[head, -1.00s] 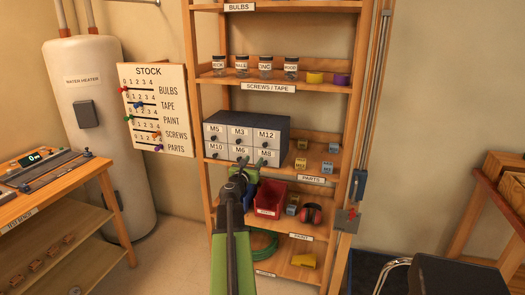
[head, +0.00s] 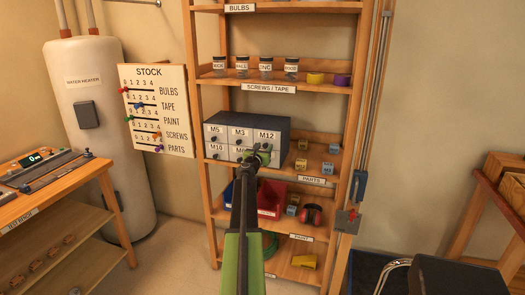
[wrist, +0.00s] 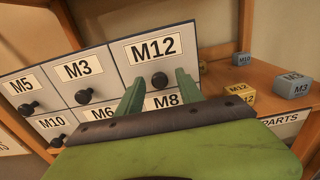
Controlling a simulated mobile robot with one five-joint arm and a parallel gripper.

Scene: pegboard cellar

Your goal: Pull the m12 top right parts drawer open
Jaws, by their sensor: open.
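The grey parts cabinet (head: 283,133) stands on a wooden shelf and has two rows of white drawers with black knobs. The M12 drawer (head: 268,135) is at the top right and looks shut. In the wrist view the M12 drawer (wrist: 152,49) shows its label and its round black knob (wrist: 159,80). My gripper (head: 262,154) is in front of the cabinet's right side. In the wrist view its green fingers (wrist: 159,90) are spread, one on each side below the knob. My gripper hides parts of the M6 and M8 drawers.
Small blocks, yellow (wrist: 240,92) and grey-blue (wrist: 292,86), lie on the shelf right of the cabinet. A red bin (head: 271,198) and red earmuffs (head: 312,213) are on the shelf below. A wooden post (head: 357,110) bounds the shelves on the right.

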